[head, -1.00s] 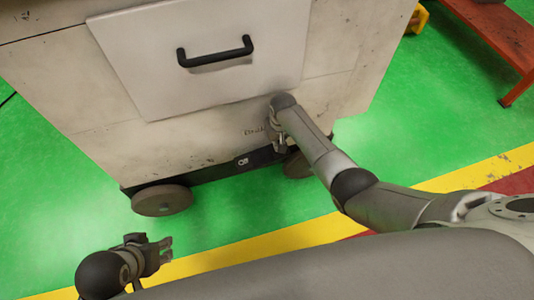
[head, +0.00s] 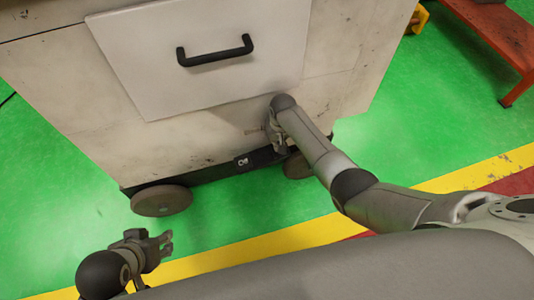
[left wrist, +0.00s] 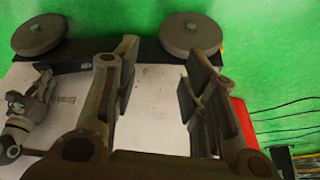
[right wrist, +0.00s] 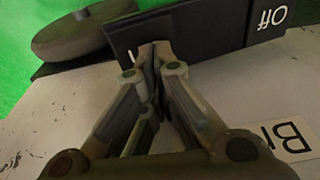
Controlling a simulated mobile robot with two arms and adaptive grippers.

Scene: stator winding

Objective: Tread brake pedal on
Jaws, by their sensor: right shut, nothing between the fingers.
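The black brake pedal (head: 262,156) sits low on the front of a worn cream cabinet (head: 345,90). In the right wrist view the pedal (right wrist: 195,25) has a white "Off" mark on its right part. A mark on its left part is mostly hidden behind my fingers. My right gripper (head: 277,147) is shut and empty, with its fingertips at the pedal's left part in its wrist view (right wrist: 154,48); I cannot tell whether they touch. My left gripper (head: 167,243) is open and empty, away from the cabinet; its spread fingers show in the left wrist view (left wrist: 160,78).
A white drawer front (head: 215,85) with a black handle (head: 215,52) is above the pedal. Wheels (head: 161,200) stand beside the pedal's base. A partly hidden label (right wrist: 290,135) is near it. A red-orange bench (head: 500,40) is at far right.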

